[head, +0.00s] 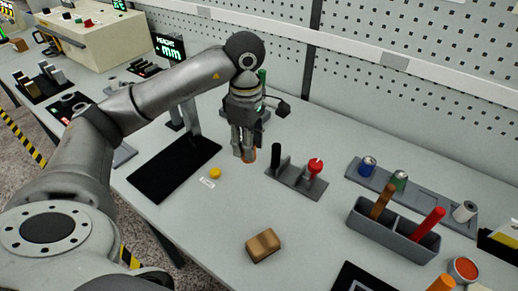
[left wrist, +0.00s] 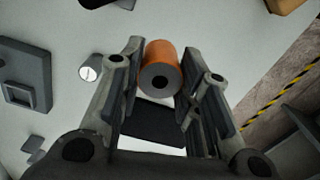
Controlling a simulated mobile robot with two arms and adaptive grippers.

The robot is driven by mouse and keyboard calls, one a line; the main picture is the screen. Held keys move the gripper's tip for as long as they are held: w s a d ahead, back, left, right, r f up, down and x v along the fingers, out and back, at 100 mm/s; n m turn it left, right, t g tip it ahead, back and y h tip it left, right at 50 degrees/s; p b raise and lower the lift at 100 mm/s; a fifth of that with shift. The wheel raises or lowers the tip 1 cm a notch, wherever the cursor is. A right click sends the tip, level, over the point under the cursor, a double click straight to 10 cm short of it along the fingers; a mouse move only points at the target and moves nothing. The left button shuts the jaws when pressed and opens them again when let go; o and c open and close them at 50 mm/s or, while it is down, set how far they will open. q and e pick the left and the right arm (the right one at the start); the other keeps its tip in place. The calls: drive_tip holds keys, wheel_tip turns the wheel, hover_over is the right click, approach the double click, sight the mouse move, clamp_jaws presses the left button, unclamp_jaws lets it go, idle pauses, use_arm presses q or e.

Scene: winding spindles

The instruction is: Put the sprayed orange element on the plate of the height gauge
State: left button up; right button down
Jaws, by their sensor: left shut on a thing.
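My left gripper (head: 246,158) is shut on the orange element (head: 249,154), a short cylinder with a dark hole in its end. In the left wrist view the orange element (left wrist: 159,66) sits between the two fingers of the left gripper (left wrist: 160,85). The height gauge has a flat black plate (head: 165,175), an upright column and a display (head: 170,46) reading HEIGHT mm. The gripper holds the element to the right of the plate, apart from it in the head view. A dark plate (left wrist: 155,122) also shows beyond the fingers in the left wrist view. My right gripper is not in view.
A yellow button (head: 215,173) with a label lies beside the plate. A grey stand (head: 290,186) with a black and a red-topped tool is right of the gripper. A brown block (head: 263,245), a grey bin (head: 385,236) and a spool rack (head: 425,200) stand further right.

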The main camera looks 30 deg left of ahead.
use_arm(q)
drive_tip(key=w+a+f, duration=0.1)
drive_tip(key=w+f, duration=0.1)
drive_tip(key=w+f+p, duration=0.1)
drive_tip(key=w+f, duration=0.1)
drive_tip(key=w+a+f, duration=0.1)
drive_tip(key=w+f, duration=0.1)
drive_tip(key=shift+a+p, duration=0.35)
drive_tip(key=shift+p, duration=0.05)
drive_tip(key=shift+w+a+f, duration=0.2)
drive_tip(key=shift+w+f, duration=0.15)
drive_tip(key=shift+f, duration=0.1)
drive_tip(key=shift+w+f+p, duration=0.1)
drive_tip(key=shift+f+p, duration=0.25)
drive_tip(key=shift+p, duration=0.1)
wheel_tip(320, 180, down, 2)
drive_tip(key=shift+f+p, duration=0.1)
drive_tip(key=shift+p, duration=0.4)
drive_tip(key=shift+f, duration=0.15)
drive_tip(key=shift+f, duration=0.15)
